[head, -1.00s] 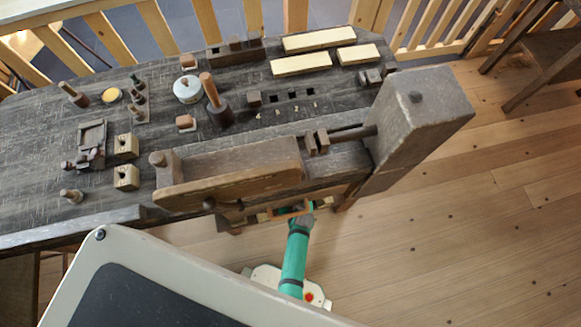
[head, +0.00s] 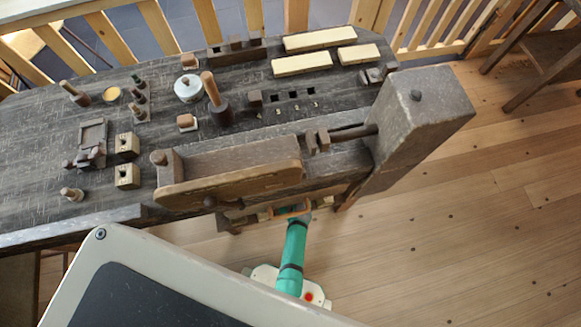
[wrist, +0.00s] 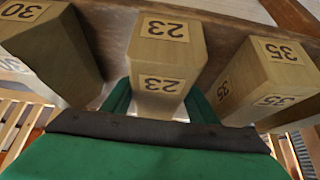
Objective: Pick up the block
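In the wrist view a pale wooden block marked 23 (wrist: 167,50) stands in the middle, between two similar blocks. My green gripper (wrist: 160,97) is open, with one finger on each side of the lower part of this block. The fingers look close to its sides; contact cannot be made out. In the head view my green arm reaches up to the underside of the bench's front edge. The fingers and the numbered blocks are mostly hidden there under the vise (head: 230,185).
A block marked 30 (wrist: 55,55) stands close on the left in the wrist view, and one marked 35 (wrist: 262,80) close on the right. The dark workbench (head: 50,150) overhangs my arm and carries pegs, a white pot (head: 188,89) and pale boards (head: 320,40). Open floor lies right.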

